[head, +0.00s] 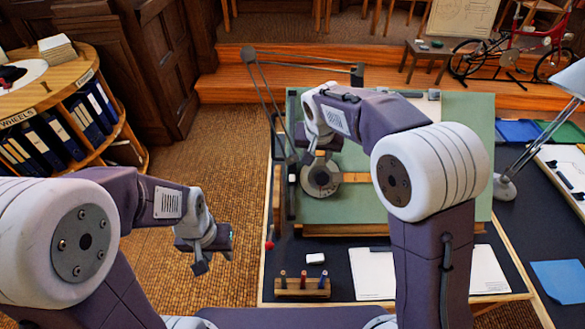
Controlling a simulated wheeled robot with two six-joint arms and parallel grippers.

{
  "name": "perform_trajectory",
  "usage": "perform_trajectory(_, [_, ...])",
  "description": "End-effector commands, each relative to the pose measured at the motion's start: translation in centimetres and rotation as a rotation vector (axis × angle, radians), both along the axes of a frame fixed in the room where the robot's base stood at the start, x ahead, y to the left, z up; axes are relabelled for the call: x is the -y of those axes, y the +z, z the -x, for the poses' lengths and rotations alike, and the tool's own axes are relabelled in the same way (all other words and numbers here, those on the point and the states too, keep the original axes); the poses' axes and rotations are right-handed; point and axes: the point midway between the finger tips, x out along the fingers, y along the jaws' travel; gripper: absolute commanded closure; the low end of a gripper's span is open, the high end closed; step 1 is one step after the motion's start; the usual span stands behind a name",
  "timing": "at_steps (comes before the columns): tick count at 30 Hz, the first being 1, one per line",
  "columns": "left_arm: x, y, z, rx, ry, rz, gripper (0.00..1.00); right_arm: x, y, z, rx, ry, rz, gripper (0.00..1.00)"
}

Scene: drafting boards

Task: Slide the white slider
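My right arm reaches over the green drafting board (440,150). Its gripper (318,154) is above the round drafting machine head (321,180) on the board's left side; I cannot tell whether they touch, or whether the fingers are open. A wooden scale (357,178) runs right from the head. A small pale piece (433,95) sits on the grey rail at the board's top edge and may be the white slider; my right arm hides part of this rail. My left gripper (214,262) is open and empty, over the floor left of the desk.
A white eraser (315,258), a wooden pen holder (302,287) and white paper (372,276) lie in front of the board. A desk lamp (505,186) stands at right. A round bookshelf (85,110) with binders is at left.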

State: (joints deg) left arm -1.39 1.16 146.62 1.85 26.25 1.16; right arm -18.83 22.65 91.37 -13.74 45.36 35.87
Motion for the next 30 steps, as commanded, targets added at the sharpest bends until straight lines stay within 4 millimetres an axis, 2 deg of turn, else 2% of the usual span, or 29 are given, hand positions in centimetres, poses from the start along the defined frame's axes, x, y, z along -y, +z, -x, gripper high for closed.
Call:
perform_trajectory(1, [0.0,-1.4,0.1,0.0,0.0,0.0,0.64,-2.9,-1.7,-0.9,0.013,0.059,0.006,0.6])
perform_trajectory(3, [0.0,-1.9,0.1,0.0,0.0,0.0,0.64,-5.6,-3.3,-0.8,0.003,0.113,0.01,0.6])
perform_trajectory(7, [0.0,-2.0,0.1,-0.001,0.0,0.0,0.64,-7.3,-4.6,0.2,-0.021,0.154,0.019,0.6])
perform_trajectory(12, [0.0,-1.8,0.1,0.0,-0.001,0.0,0.64,-7.4,-4.9,0.1,-0.02,0.156,0.018,0.6])
perform_trajectory(24, [0.0,-1.2,0.1,0.0,0.0,0.0,0.64,-7.3,-11.7,-2.7,-0.02,0.156,0.018,0.6])
perform_trajectory(30, [0.0,-1.1,0.1,0.0,0.0,0.0,0.64,-7.3,-12.8,-3.1,-0.019,0.156,0.016,0.6])
